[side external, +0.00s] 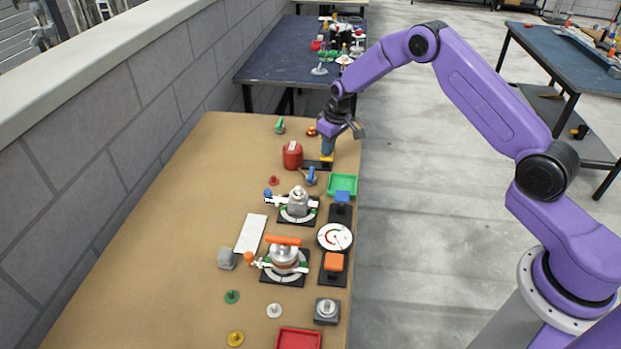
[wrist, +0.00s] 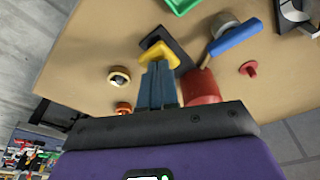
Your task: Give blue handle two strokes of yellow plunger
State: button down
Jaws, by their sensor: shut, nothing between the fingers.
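The yellow plunger (wrist: 157,51) stands on a black base (wrist: 183,60) in the wrist view. In the side view the yellow plunger (side external: 328,158) shows as a small patch just under my gripper (side external: 327,152). My gripper's blue-grey fingers are together and empty, and in the wrist view their tips (wrist: 158,66) are at the plunger's near edge. I cannot tell whether they touch it. The blue handle (wrist: 237,38) sits on a grey round fitting, right of the plunger in the wrist view. The blue handle (side external: 311,174) also shows in the side view, just nearer than the plunger.
A red canister (side external: 292,156) stands close beside the plunger. A green tray (side external: 342,185), a blue-topped block (side external: 342,197), a dial (side external: 334,237) and an orange block (side external: 333,262) line the table's right edge. The table's left side is mostly clear.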

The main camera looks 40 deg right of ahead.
jog(key=shift+f, duration=0.35)
jog(key=shift+r, duration=0.1)
jog(key=shift+w+v, duration=0.2)
jog(key=shift+v, duration=0.7)
jog(key=shift+w+v, duration=0.2)
jog(key=shift+v, duration=0.7)
jog(key=shift+a, duration=0.1)
jog(key=shift+s+x, duration=0.2)
jog(key=shift+x, duration=0.7)
jog(key=shift+s+x, duration=0.15)
jog(key=shift+x, duration=0.7)
jog(key=shift+w+v, duration=0.2)
jog(key=shift+v, duration=0.7)
jog(key=shift+w+v, duration=0.15)
jog(key=shift+v, duration=0.7)
jog(key=shift+r, duration=0.2)
